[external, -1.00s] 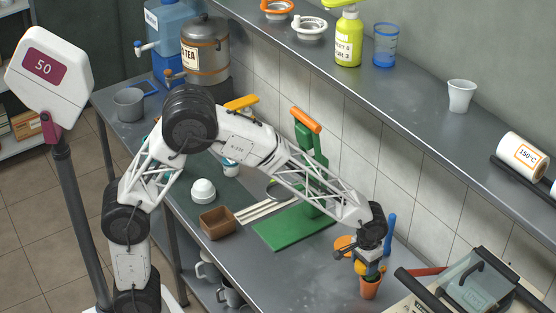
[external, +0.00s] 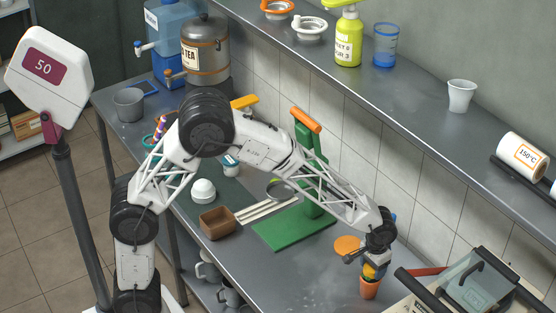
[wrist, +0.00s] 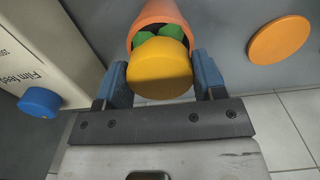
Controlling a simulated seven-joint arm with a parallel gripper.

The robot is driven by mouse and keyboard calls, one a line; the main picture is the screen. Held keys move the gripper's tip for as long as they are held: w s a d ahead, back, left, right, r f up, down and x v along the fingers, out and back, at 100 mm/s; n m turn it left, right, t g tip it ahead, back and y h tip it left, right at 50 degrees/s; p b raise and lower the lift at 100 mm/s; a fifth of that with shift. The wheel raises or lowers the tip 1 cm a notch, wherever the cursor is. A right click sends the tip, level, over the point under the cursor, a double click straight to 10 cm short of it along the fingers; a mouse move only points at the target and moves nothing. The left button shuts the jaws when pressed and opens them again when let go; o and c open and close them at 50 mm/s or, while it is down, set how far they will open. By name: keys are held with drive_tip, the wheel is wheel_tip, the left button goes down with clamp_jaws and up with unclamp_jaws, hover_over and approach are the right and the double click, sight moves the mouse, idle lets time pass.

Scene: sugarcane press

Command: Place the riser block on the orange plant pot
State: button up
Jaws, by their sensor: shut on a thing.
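My gripper (wrist: 162,70) has its two blue fingers on either side of a round yellow block (wrist: 160,72), which I take to be the riser block, and is shut on it. In the wrist view the block overlaps the mouth of the orange plant pot (wrist: 160,12), where dark green shapes show behind it. In the external view the pot (external: 369,289) stands on the counter, with the yellow block (external: 369,272) just above its rim under my gripper (external: 372,266). I cannot tell whether block and pot touch.
A flat orange disc (external: 347,244) lies on the counter close by; it also shows in the wrist view (wrist: 280,40). A machine with a glass lid (external: 478,288) stands to the right. A green press (external: 292,228) and a brown box (external: 217,223) are left.

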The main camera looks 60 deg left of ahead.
drive_tip(key=shift+f, duration=0.7)
drive_tip(key=shift+f, duration=0.1)
drive_tip(key=o, duration=0.9)
drive_tip(key=shift+o, duration=0.2)
wheel_tip(320, 180, up, 12)
idle(0.5)
